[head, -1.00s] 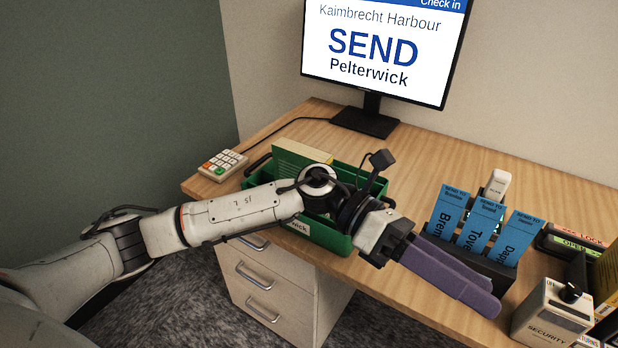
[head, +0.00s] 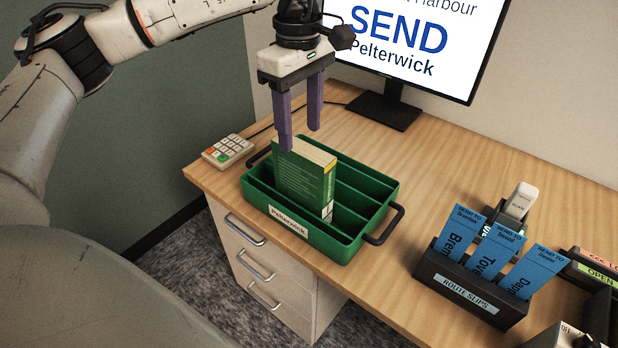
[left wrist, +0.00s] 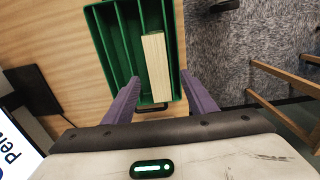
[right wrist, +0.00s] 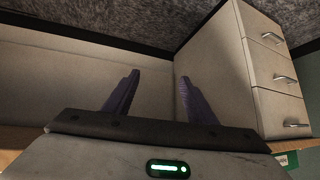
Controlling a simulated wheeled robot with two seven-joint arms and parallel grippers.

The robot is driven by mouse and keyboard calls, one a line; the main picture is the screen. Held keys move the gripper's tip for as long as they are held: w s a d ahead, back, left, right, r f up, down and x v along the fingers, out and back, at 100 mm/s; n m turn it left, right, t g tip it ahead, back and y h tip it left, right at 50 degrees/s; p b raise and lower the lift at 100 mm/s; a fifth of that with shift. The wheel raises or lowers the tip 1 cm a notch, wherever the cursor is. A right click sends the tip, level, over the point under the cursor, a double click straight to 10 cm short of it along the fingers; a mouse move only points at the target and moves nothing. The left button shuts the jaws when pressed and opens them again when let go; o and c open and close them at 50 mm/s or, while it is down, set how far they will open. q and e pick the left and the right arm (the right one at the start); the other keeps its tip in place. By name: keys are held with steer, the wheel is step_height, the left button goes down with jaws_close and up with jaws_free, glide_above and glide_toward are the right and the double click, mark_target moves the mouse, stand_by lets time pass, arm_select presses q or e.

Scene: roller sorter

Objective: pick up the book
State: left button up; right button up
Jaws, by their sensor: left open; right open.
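A green book (head: 303,182) stands upright in a green slotted tray (head: 343,250) labelled Pelterwick, its pale page edge facing up. My left gripper (head: 300,140) is open and points down from above, its purple fingers at the book's far left end. In the left wrist view the page edge of the book (left wrist: 156,68) lies ahead of and between the two open fingers (left wrist: 157,92). I cannot tell from these views whether a finger touches the book. My right gripper (right wrist: 158,85) shows only in its own wrist view, open and empty, facing the white drawer unit (right wrist: 262,70).
A keypad (head: 228,151) sits left of the tray. The monitor (head: 415,40) reading SEND Pelterwick stands behind. A route slips holder (head: 465,292) with blue slips and a scanner (head: 521,200) are at right. The desk between the tray and slips is clear.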

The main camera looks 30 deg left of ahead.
mark_target(303, 148)
arm_select(q)
step_height(303, 148, down, 8)
steer(key=shift+w+d+r+p, duration=0.1)
steer(key=shift+d+p, duration=0.05)
steer(key=shift+p, duration=0.3)
steer(key=shift+c, duration=0.6)
steer(key=shift+r, duration=0.1)
jaws_close()
